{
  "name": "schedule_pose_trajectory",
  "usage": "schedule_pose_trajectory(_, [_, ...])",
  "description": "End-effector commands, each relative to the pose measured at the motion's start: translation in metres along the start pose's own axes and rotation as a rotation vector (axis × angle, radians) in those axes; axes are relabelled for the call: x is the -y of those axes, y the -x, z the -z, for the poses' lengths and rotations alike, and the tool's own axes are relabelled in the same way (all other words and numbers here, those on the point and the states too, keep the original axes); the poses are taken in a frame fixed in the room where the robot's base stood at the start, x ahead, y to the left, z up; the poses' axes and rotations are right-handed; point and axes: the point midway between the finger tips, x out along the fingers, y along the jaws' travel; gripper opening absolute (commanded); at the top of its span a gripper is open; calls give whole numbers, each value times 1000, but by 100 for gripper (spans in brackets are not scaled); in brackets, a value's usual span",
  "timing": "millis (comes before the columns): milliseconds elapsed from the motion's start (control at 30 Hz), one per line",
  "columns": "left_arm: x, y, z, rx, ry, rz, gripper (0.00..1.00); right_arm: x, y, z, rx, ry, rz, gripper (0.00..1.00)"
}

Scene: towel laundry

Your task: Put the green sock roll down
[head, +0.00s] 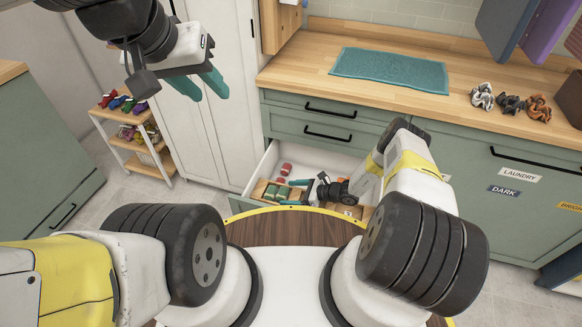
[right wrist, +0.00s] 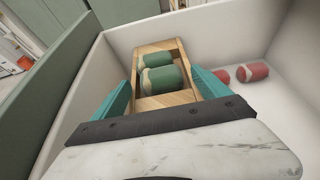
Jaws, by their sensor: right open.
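Two green sock rolls with pale ends, a nearer one (right wrist: 165,78) and a farther one (right wrist: 157,60), lie side by side in a narrow wooden compartment in the right wrist view. In the head view the green rolls (head: 282,191) show inside the open white drawer (head: 262,166). My right gripper (head: 300,193) is inside the drawer, open, with its teal fingers on either side of the nearer green roll and apart from it. My left gripper (head: 205,85) is open and empty, high at the upper left of the head view.
Red rolls (right wrist: 252,72) lie on the drawer floor right of the wooden compartment (right wrist: 150,103). The counter above holds a teal towel (head: 390,70) and several crumpled socks (head: 510,103) at right. A shelf cart (head: 135,140) with coloured rolls stands at left.

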Motion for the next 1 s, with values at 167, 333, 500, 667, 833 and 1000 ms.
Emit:
schedule_pose_trajectory(167, [0, 0, 0, 0, 0, 0, 36, 2, 16, -2, -1, 0, 2, 86])
schedule_pose_trajectory(333, [0, 0, 0, 0, 0, 0, 36, 2, 52, -2, -2, -1, 3, 86])
schedule_pose_trajectory(500, [0, 0, 0, 0, 0, 0, 36, 1, 88, -2, -1, -1, 3, 86])
schedule_pose_trajectory(667, [0, 0, 0, 0, 0, 0, 36, 0, 111, -2, 0, 0, 1, 86])
schedule_pose_trajectory(833, [0, 0, 0, 0, 0, 0, 36, 4, 124, -10, -6, 22, -9, 86])
schedule_pose_trajectory(1000, [0, 0, 0, 0, 0, 0, 36, 26, 151, -65, -54, 179, -78, 86])
